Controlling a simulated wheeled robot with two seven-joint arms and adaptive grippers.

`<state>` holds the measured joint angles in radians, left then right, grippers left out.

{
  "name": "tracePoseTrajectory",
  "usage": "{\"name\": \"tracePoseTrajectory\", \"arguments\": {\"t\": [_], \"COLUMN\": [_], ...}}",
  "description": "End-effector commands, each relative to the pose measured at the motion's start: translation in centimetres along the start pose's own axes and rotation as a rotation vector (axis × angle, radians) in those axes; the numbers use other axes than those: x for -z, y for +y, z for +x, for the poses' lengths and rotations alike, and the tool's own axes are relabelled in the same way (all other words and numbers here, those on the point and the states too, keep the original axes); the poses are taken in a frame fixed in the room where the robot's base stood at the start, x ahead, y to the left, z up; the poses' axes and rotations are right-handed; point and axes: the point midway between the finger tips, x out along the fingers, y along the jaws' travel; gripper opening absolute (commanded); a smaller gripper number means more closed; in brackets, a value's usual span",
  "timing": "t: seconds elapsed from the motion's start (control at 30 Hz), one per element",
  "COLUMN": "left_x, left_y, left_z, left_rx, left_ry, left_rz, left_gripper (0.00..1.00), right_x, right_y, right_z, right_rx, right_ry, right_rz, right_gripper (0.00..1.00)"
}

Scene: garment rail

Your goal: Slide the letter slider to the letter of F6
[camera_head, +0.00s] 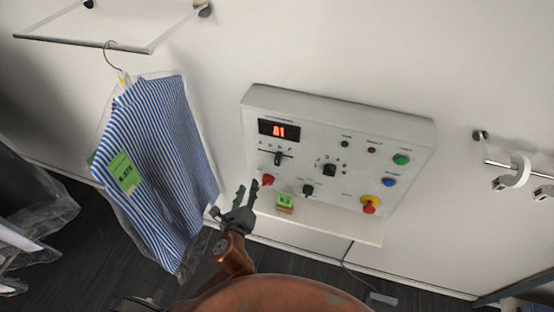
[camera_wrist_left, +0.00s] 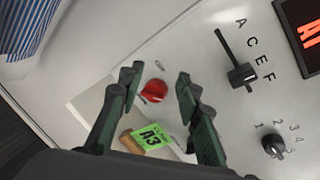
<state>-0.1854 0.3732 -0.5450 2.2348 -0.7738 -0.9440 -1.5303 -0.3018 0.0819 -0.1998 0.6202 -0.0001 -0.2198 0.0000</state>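The white control panel (camera_head: 335,112) has a letter slider (camera_head: 278,158) with a black knob on a slot marked A, C, E, F. In the left wrist view the slider knob (camera_wrist_left: 242,75) appears near E and F, but the angle keeps me from telling the exact letter. The red display (camera_head: 279,131) seems to read A1. My left gripper (camera_head: 247,188) is open and empty, below and left of the slider, not touching it. In the left wrist view its fingers (camera_wrist_left: 157,75) stand apart on either side of a red knob (camera_wrist_left: 154,91). My right gripper is not in view.
A number dial (camera_head: 329,170), a black knob (camera_head: 308,189) and coloured buttons sit right of the slider. A green A3 tag (camera_head: 285,200) lies on the ledge below. A bagged striped shirt (camera_head: 160,160) hangs at left; a wall hook rail (camera_head: 510,170) is at right.

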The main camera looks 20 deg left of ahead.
Motion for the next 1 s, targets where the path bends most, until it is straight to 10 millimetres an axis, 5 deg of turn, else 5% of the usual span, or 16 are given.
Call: {"name": "tracePoseTrajectory", "arguments": {"t": [0.1,0.3,1.0], "left_x": [-1.0,-1.0,-1.6], "left_y": [-4.7,-9.6,-12.6], "left_z": [-0.6,-1.6,5.5], "left_rx": [0.118,0.236,0.254], "left_ry": [-0.068,-0.165,-0.182], "left_rz": [0.271,0.594,0.649], "left_gripper": [0.32,0.32,0.32], "right_x": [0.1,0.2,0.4], "right_y": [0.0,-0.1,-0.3], "right_z": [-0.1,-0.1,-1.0], "right_rx": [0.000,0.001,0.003], "right_ry": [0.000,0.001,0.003], "right_rz": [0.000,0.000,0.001], "right_gripper": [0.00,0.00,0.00]}}
